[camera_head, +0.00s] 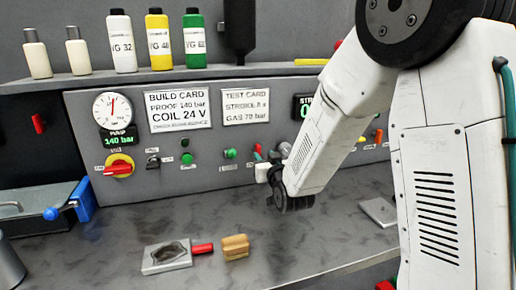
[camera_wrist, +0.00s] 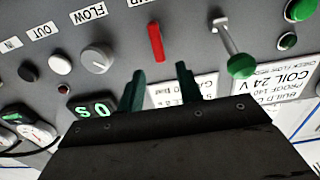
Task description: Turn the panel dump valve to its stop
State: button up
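A red lever (camera_wrist: 155,42) stands out from the grey panel in the wrist view and looks like the dump valve's handle; the label above it is cut off. It also shows as a small red handle (camera_head: 258,149) in the head view. My gripper (camera_wrist: 162,76) is open and empty, its two dark green fingers pointing at the panel. The lever's near end lies in line with the gap between the fingertips, apparently just beyond them. I cannot tell whether they touch. In the head view my wrist hides most of the gripper.
A grey flow knob (camera_wrist: 97,58) and a green-tipped toggle (camera_wrist: 240,64) flank the lever. A red-yellow switch (camera_head: 119,166) and a gauge (camera_head: 112,109) sit further left. A metal block (camera_head: 167,256) and a wooden block (camera_head: 235,247) lie on the bench. Bottles (camera_head: 159,40) stand above.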

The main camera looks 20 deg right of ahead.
aim_at(259, 149)
jog(key=w, duration=0.7)
jog(key=shift+w, duration=0.4)
grip_shut()
